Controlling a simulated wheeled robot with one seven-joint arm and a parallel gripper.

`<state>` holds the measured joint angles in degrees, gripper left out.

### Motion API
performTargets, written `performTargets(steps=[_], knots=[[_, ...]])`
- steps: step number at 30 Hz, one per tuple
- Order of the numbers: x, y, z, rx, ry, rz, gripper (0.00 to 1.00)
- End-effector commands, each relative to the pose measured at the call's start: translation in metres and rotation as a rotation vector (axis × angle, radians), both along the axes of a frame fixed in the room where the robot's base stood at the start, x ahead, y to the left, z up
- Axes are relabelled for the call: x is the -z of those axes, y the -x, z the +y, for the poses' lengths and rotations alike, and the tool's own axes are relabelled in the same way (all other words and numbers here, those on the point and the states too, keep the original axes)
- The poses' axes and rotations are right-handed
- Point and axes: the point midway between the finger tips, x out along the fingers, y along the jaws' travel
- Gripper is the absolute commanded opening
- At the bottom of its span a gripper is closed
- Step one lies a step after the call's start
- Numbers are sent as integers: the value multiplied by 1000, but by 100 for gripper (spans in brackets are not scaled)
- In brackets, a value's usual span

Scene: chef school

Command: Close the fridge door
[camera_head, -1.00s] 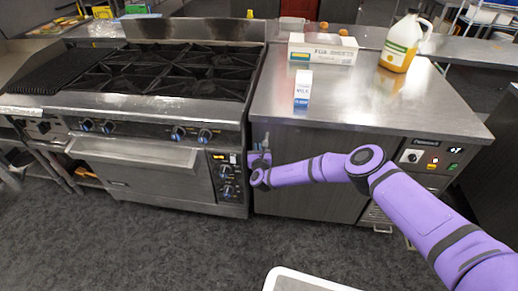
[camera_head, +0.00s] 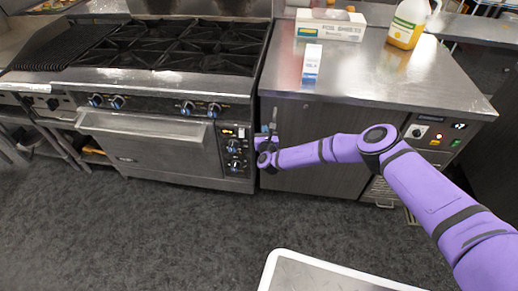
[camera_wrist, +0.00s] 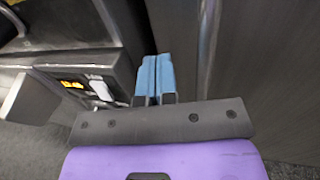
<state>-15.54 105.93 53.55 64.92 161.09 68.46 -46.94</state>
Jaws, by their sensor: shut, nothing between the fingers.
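The fridge (camera_head: 330,130) is the dark-fronted unit under the steel counter, right of the stove. Its door looks flush or nearly flush with the front in the head view; I cannot tell whether a small gap is left. My gripper (camera_head: 268,135) is at the left edge of this front, beside the oven's knobs. Contact with the door cannot be made out.
The stove and oven (camera_head: 150,140) stand close left of my gripper, with a protruding oven handle (camera_head: 140,130). On the counter (camera_head: 400,85) are a milk carton (camera_head: 312,65), a white box (camera_head: 330,24) and a juice jug (camera_head: 408,24). The dark floor (camera_head: 150,235) in front is clear.

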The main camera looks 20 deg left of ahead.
Motion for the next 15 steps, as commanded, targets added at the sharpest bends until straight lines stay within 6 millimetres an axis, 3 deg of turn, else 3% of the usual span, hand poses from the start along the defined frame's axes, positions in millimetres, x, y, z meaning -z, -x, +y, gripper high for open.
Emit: performTargets(steps=[15], knots=[[1,74,-12,-3,1,2,0]])
